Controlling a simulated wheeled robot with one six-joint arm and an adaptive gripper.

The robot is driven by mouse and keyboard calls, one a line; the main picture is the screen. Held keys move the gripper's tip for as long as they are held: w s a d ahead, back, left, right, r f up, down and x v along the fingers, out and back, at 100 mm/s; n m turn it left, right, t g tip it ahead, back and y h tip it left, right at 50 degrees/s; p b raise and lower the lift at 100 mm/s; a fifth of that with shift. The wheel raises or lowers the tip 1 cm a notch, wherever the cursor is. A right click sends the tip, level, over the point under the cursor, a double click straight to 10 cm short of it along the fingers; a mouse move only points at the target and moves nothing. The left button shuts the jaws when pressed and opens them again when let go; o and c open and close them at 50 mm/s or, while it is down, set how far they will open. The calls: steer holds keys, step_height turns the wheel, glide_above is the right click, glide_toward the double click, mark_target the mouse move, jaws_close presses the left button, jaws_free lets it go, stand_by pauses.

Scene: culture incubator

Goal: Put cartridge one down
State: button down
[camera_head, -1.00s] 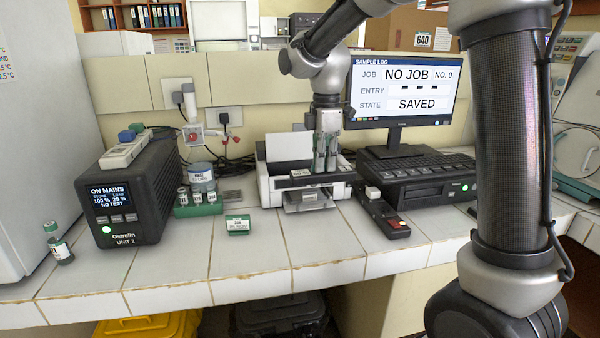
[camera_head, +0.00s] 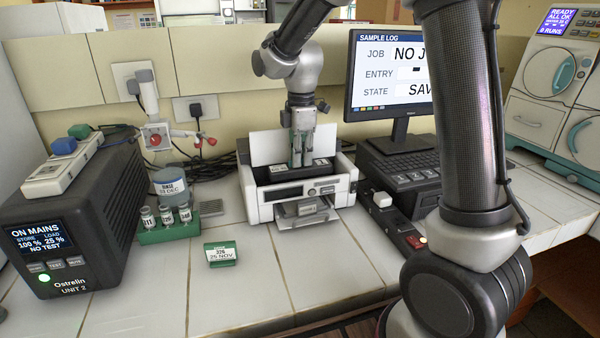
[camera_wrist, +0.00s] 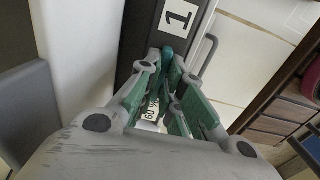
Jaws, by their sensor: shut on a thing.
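Cartridge one shows in the wrist view as a dark block (camera_wrist: 152,38) with a white "1" label. A second small label, partly hidden, shows between the fingers. My gripper (camera_head: 303,163) points down into the open top of the white printer (camera_head: 335,188). Its green-padded fingers are also in the wrist view (camera_wrist: 168,88), shut on the cartridge. In the head view the fingers and the printer's rim hide most of the cartridge. I cannot tell whether it is fully seated in the printer.
A black power unit (camera_head: 85,225) stands left. The front tiles are clear.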

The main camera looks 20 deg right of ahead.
mark_target(301, 170)
steer(key=shift+f, duration=2.15)
steer(key=c, duration=1.8)
jaws_free()
steer(key=shift+f, duration=0.15)
steer(key=shift+c, duration=0.2)
